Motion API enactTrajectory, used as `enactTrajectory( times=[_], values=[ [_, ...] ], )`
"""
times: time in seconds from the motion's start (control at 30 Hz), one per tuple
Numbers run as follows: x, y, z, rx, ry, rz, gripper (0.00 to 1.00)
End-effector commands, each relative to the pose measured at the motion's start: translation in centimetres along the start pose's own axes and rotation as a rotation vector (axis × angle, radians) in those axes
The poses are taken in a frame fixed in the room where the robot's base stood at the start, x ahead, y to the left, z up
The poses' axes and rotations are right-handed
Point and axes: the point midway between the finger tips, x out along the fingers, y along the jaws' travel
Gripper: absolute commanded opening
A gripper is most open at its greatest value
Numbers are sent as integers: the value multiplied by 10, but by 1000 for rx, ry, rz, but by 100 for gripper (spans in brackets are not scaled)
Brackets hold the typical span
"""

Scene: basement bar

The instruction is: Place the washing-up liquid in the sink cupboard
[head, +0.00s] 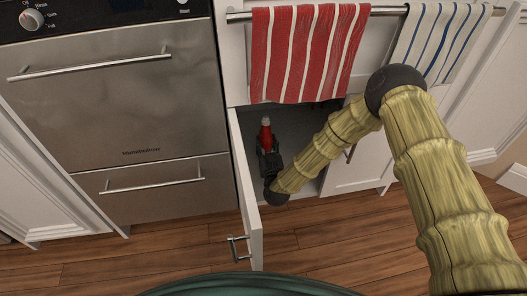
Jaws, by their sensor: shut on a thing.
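The washing-up liquid is a red bottle with a pale cap (266,131). My gripper (266,145) is shut on it, inside the open sink cupboard (300,130). The bottle looks roughly upright; its lower part is hidden by the gripper, and I cannot tell whether it touches the cupboard floor. My arm reaches in from the right through the doorway. The cupboard door (243,185) stands open at the left, swung out toward me, with a metal handle (237,247).
A red striped towel (308,52) and a blue striped towel (432,40) hang from a rail (386,11) above the opening. A steel oven (115,95) stands at the left. A closed cupboard door (362,165) is at the right. The wooden floor (330,245) in front is clear.

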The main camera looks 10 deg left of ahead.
Motion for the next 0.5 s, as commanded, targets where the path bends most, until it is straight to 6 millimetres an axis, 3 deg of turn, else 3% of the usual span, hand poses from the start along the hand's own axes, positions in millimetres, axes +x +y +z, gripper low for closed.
enactTrajectory(
  times=[0.2, 0.5],
  values=[
    [11, -11, 3, 1, 3, 0, 0],
    [10, -8, 35, 1, 1, 2, 0]
  ],
)
